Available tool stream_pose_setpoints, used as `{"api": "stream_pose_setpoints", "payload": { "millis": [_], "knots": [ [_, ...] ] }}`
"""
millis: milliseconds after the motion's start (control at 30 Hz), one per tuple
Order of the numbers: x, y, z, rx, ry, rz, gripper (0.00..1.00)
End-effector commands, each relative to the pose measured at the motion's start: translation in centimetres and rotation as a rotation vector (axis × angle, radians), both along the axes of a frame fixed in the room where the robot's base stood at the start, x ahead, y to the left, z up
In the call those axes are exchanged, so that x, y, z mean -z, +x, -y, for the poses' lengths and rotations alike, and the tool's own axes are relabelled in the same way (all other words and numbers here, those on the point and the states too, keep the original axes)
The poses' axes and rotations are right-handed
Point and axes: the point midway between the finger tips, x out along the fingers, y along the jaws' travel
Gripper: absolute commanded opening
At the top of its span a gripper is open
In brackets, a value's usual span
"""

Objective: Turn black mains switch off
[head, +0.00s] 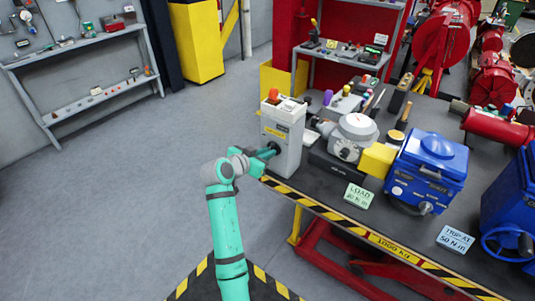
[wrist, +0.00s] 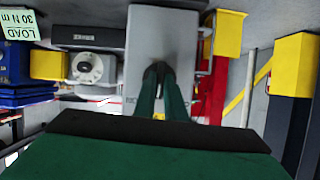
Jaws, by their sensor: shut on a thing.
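The grey control box (head: 290,152) stands at the left end of the workbench, with an orange-red knob (head: 273,94) on top. My gripper (head: 273,150) reaches the box's near left face from the left. The wrist view, which looks upside down, shows the box face (wrist: 168,28) and my gripper's two green fingers (wrist: 158,70) against it. The fingers are nearly together, shut on a small dark part at the face, which I take to be the black mains switch. The fingertips hide most of the switch, so its position cannot be read.
A grey round-dialled unit (head: 354,135), a yellow block (head: 377,160) and a blue actuator (head: 427,171) stand to the right on the bench (head: 400,213). A card reading "LOAD" (head: 358,196) lies near the striped front edge. The floor (head: 110,170) left of the bench is clear.

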Motion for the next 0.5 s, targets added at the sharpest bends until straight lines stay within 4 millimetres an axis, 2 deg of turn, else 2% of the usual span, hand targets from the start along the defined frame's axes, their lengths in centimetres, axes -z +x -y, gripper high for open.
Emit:
{"api": "stream_pose_setpoints", "payload": {
  "millis": [500],
  "knots": [
    [0.17,0.34,-0.42,-0.002,-0.393,-0.287,0.00]
  ]
}}
